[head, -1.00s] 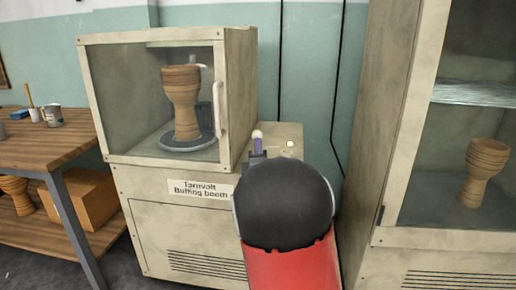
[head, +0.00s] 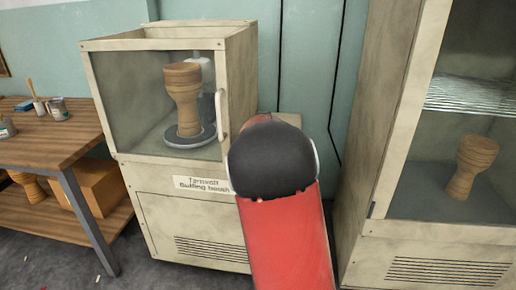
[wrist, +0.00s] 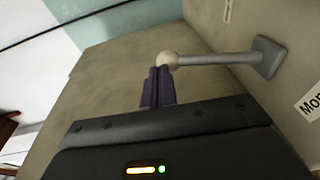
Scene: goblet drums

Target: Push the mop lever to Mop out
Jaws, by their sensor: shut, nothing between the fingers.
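The mop lever (wrist: 215,60) shows in the wrist view as a grey rod with a cream ball knob, sticking out from a grey mount on a beige panel. A label starting "Mo" (wrist: 310,103) is cut off at the right edge. My gripper (wrist: 161,70) is shut, its purple fingers right at the knob; they look to be touching it or very close. In the head view my black and red arm hides the gripper and lever. The buffing booth (head: 185,215) stands behind the arm, with a goblet drum (head: 183,95) upright on a round plate (head: 190,138) behind its window.
A tall beige cabinet (head: 425,240) with another goblet drum (head: 472,165) stands at the right. A wooden workbench (head: 50,140) with cups stands at the left, a cardboard box (head: 98,187) on its lower shelf. The booth's white door handle (head: 223,118) is close to my arm.

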